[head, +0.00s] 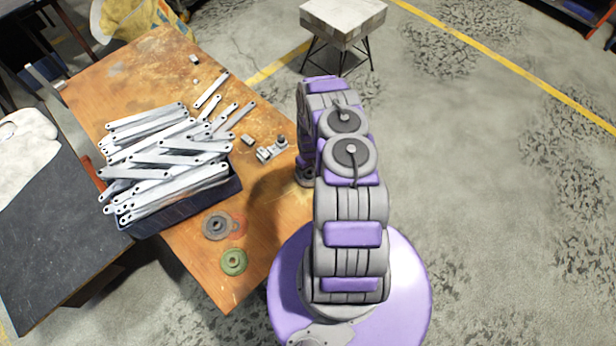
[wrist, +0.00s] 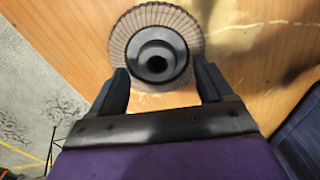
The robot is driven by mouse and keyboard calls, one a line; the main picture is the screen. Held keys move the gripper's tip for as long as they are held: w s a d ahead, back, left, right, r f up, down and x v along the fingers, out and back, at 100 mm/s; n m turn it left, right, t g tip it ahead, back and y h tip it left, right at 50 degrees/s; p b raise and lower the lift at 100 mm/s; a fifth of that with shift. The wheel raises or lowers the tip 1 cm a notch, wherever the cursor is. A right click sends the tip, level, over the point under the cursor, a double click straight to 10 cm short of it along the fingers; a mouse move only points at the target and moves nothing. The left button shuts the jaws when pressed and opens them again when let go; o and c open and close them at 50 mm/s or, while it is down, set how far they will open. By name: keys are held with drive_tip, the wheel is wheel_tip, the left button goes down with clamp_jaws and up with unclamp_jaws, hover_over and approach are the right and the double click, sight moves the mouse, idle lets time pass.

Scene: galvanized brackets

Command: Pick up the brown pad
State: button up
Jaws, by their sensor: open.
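A round brown-grey pad (wrist: 122,40) with a pleated rim and a dark raised hub lies on the wooden table in the wrist view. My gripper (wrist: 160,72) is open, its two dark fingers at the near left and right of the pad; I cannot tell whether they touch it. In the head view my gripper end (head: 306,176) is mostly hidden by my arm, near the table's right edge. I cannot pick out this pad for certain there.
The wooden table (head: 130,75) also bears a grey disc (head: 207,225), a reddish disc (head: 238,218), a green disc (head: 225,266), and a dark bin (head: 190,210) heaped with metal brackets (head: 165,160). Small metal parts (head: 270,151) lie nearby. A stool (head: 343,20) stands beyond.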

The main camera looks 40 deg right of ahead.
drive_tip(key=shift+d+f, duration=0.2)
drive_tip(key=shift+f, duration=0.4)
drive_tip(key=shift+d+f, duration=0.15)
drive_tip(key=shift+f, duration=0.4)
drive_tip(key=shift+a+r, duration=0.1)
drive_tip(key=shift+a, duration=0.1)
drive_tip(key=shift+c, duration=0.5)
drive_tip(key=shift+a, duration=0.2)
drive_tip(key=c, duration=0.3)
drive_tip(key=shift+d, duration=0.3)
drive_tip(key=c, duration=0.6)
drive_tip(key=shift+a, duration=0.1)
drive_tip(key=shift+c, duration=0.8)
